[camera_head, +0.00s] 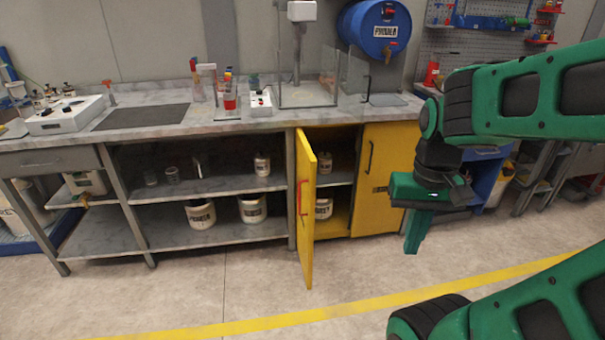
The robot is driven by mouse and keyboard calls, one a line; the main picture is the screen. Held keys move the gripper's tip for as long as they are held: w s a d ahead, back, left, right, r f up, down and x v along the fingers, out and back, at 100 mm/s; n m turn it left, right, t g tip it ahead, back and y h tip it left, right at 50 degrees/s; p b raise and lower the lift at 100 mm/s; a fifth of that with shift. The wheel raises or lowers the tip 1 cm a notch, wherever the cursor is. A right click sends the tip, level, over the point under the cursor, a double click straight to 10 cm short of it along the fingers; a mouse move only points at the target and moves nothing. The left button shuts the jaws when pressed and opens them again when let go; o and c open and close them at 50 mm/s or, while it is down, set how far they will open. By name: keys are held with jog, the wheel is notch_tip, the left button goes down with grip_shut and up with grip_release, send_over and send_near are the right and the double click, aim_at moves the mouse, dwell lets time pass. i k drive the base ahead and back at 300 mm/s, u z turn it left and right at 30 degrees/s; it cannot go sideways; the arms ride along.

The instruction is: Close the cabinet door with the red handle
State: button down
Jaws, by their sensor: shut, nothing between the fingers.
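The yellow cabinet door with the red handle (306,207) stands wide open, hinged at its left side and swung out toward me, seen nearly edge-on. Its red handle (301,196) is on the face turned left. The yellow cabinet's inside (341,166) shows a shelf with white containers. The cabinet's other yellow door (383,180), with a dark handle, is closed on the right. My green gripper (413,248) points down in front of and to the right of the closed door, apart from the open door. It is shut and empty.
The open grey shelves (170,187) left of the cabinet hold white buckets and glassware. The worktop (230,118) carries instruments and a glass enclosure (309,80). A blue barrel (374,30) is at the back. The floor (250,275) in front is clear, crossed by a yellow line (330,312).

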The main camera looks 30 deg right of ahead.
aim_at(305, 161)
jog(key=i, duration=1)
